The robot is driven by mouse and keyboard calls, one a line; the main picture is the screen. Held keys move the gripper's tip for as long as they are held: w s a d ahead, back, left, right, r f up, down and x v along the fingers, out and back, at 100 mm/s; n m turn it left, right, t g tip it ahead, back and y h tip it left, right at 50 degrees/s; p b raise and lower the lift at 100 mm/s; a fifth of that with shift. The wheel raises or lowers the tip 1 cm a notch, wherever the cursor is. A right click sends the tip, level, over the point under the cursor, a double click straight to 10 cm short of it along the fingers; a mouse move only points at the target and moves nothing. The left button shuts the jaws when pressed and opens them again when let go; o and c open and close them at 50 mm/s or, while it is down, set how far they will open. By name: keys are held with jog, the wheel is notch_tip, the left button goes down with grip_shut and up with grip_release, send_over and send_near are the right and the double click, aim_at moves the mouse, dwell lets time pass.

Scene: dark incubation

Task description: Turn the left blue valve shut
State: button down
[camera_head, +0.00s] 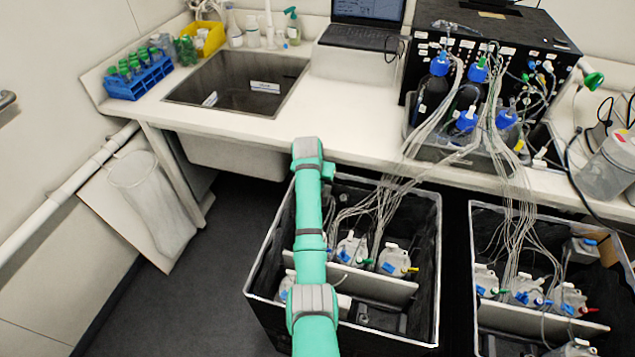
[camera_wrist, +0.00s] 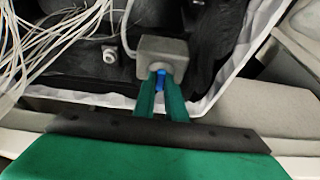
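In the wrist view, a small blue valve handle (camera_wrist: 160,80) sits on the front of a grey block (camera_wrist: 163,50) inside a black box with a pale rim. My gripper (camera_wrist: 159,82) has its two green fingers close together, one on each side of the handle. The blue fills the narrow gap at the fingertips, so the fingers look shut on it. Part of the handle is hidden between them. In the head view, my green arm reaches over the left black box (camera_head: 425,250), and it hides the gripper and this valve.
The left box also holds white-capped bottles with blue taps (camera_head: 388,267) and a pale divider (camera_head: 375,285). A bundle of thin tubes (camera_head: 395,185) runs up to the counter. A second black box (camera_head: 480,230) stands to the right. The floor (camera_head: 200,310) at left is clear.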

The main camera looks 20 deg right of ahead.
jog(key=shift+a+m, duration=0.1)
jog(key=shift+m, duration=0.2)
jog(key=m, duration=0.1)
jog(key=m+g+h, duration=0.1)
jog(key=m, duration=0.1)
jog(key=shift+w+a+r+m, duration=0.1)
jog(key=shift+w+m, duration=0.1)
jog(key=shift+m, duration=0.1)
jog(key=m, duration=0.1)
jog(key=m+g, duration=0.1)
jog(key=m, duration=0.1)
jog(key=shift+w+m+g+h, duration=0.1)
jog(key=shift+m+g+h, duration=0.2)
jog(key=m+g, duration=0.1)
jog(key=m, duration=0.2)
jog(key=shift+w+m, duration=0.1)
jog(key=shift+m, duration=0.2)
jog(key=shift+w+m+g, duration=0.15)
jog(key=shift+m+g, duration=0.55)
jog(key=shift+m, duration=1.2)
jog(key=c, duration=1.8)
grip_release()
